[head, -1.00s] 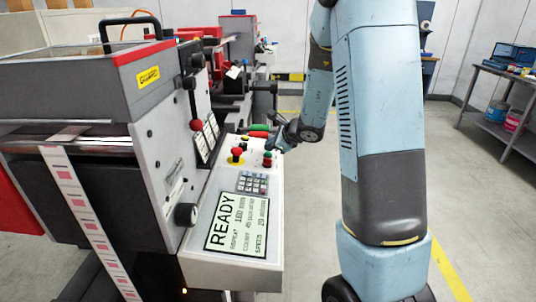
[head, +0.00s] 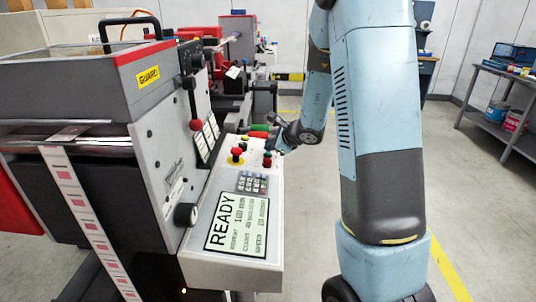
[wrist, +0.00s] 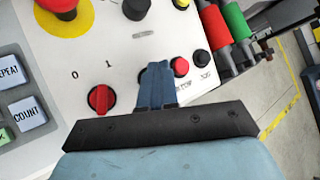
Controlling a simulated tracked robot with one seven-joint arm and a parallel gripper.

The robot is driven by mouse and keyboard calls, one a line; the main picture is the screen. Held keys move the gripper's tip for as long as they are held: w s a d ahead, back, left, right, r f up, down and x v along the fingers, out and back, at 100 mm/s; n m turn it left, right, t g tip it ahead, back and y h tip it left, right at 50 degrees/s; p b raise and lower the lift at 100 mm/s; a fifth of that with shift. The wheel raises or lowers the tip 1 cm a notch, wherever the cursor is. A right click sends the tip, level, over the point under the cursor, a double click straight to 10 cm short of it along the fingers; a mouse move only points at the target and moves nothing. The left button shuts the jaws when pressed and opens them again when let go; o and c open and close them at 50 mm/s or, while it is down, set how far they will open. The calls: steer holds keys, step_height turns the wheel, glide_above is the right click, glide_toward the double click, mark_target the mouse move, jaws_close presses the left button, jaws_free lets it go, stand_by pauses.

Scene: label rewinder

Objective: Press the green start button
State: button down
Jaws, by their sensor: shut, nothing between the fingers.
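My gripper (wrist: 153,85) is shut and empty, its blue fingertips over the control panel (wrist: 60,125) in the wrist view. The fingertips lie between a red selector knob (wrist: 101,99) marked 0 and 1 and a small red button (wrist: 180,66). I cannot make out the green start button in the wrist view; the fingers cover that part of the row. In the head view, small coloured controls (head: 267,159) sit beside my gripper (head: 277,146), too small to tell apart. Whether the fingertips touch the panel cannot be told.
A red emergency stop (wrist: 62,5) on a yellow disc, a black knob (wrist: 136,8) and a black button (wrist: 202,57) are close by. Red (wrist: 213,27) and green (wrist: 236,21) cylinders stand beyond. The display (head: 237,222) reads READY.

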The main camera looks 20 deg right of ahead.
steer(key=shift+f, duration=0.5)
stand_by(0.5)
steer(key=shift+r, duration=0.9)
steer(key=shift+r, duration=0.15)
steer(key=shift+s+d+r, duration=0.1)
steer(key=shift+d+r, duration=0.1)
steer(key=shift+r, duration=1)
steer(key=shift+s+d+r, duration=0.1)
steer(key=shift+d+r, duration=0.1)
steer(key=shift+r, duration=0.95)
